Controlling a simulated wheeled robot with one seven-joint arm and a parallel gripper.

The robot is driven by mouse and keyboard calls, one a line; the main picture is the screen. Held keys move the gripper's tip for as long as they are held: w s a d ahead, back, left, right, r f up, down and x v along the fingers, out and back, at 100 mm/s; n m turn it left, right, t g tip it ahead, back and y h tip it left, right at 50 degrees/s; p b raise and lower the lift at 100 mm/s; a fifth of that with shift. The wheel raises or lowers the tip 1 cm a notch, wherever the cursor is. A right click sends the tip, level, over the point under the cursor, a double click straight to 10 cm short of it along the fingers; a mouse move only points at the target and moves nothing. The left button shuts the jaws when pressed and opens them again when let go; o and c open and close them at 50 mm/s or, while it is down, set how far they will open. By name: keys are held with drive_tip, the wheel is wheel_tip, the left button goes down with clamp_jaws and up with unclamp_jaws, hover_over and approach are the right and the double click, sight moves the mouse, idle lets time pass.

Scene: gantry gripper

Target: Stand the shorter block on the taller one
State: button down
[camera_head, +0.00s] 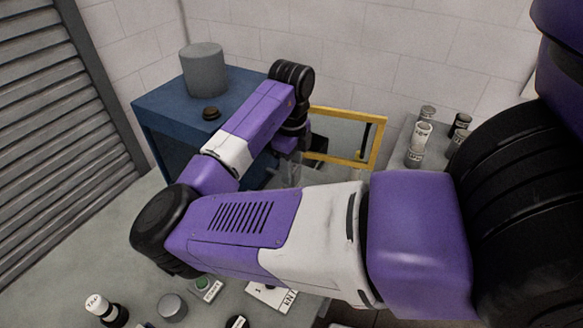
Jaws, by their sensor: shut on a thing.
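My gripper (288,170) points down from the wrist, left of a yellow frame, and is mostly hidden behind my own forearm. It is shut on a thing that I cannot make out. Neither the shorter nor the taller block can be told apart in this view. The area below my gripper is covered by my arm.
A blue cabinet (155,112) at the back left carries a grey cylinder (204,70) and a small dark knob (211,113). The yellow frame (345,162) stands behind my gripper. Several small bottles (421,139) stand at right. A green button (202,283) and jars lie in front.

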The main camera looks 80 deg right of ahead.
drive_tip(key=c, duration=0.8)
unclamp_jaws()
drive_tip(key=shift+o, duration=0.2)
drive_tip(key=shift+r, duration=0.1)
wheel_tip(320, 180, up, 8)
drive_tip(key=shift+f+b, duration=0.15)
drive_tip(key=shift+b, duration=0.25)
